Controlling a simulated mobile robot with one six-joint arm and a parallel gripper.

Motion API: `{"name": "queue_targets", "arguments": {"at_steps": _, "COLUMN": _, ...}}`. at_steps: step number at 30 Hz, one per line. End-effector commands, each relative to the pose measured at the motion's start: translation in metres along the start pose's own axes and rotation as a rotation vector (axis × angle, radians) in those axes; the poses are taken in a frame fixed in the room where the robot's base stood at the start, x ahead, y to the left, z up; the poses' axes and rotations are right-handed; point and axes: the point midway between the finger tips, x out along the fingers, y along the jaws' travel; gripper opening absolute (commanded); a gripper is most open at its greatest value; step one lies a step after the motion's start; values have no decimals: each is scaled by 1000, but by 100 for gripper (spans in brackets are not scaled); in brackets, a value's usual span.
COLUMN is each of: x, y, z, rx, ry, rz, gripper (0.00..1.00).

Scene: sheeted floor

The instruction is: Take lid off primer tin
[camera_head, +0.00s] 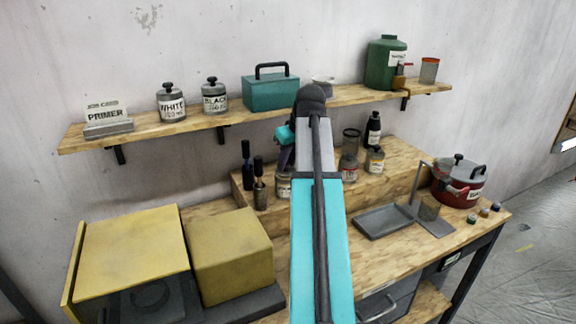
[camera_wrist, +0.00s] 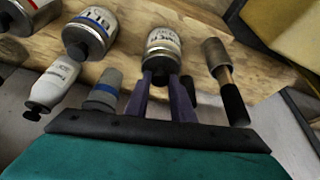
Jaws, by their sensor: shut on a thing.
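A small tin (camera_wrist: 163,42) with a pale label and a dark-rimmed lid stands on the wooden step in the wrist view. Its label is too blurred to read for certain. My gripper (camera_wrist: 163,82) has its two purple fingers on either side of the lid's knob and is shut on it. The lid appears seated on the tin; the knob is mostly hidden between the fingers. In the head view the tin (camera_head: 283,187) is partly covered by my arm, with my gripper (camera_head: 285,160) just above it.
A card reading PRIMER (camera_head: 106,115) stands on the upper shelf. A grey tray (camera_head: 384,222) lies right of my arm. Yellow boxes (camera_head: 232,255) fill the left.

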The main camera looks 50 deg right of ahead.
Motion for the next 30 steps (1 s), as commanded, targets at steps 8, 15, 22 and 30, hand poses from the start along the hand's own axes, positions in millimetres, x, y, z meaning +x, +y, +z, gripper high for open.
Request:
{"name": "queue_targets", "arguments": {"at_steps": 8, "x": -15, "y": 0, "z": -8, "rx": -1, "ry": 1, "rz": 0, "gripper": 1}}
{"name": "queue_targets", "arguments": {"at_steps": 15, "x": -27, "y": -3, "z": 2, "rx": 1, "ry": 1, "rz": 1, "gripper": 1}}
{"name": "queue_targets", "arguments": {"at_steps": 22, "x": -39, "y": -8, "z": 25, "rx": 1, "ry": 2, "rz": 0, "gripper": 1}}
{"name": "queue_targets", "arguments": {"at_steps": 30, "x": -62, "y": -18, "z": 70, "rx": 1, "ry": 2, "rz": 2, "gripper": 1}}
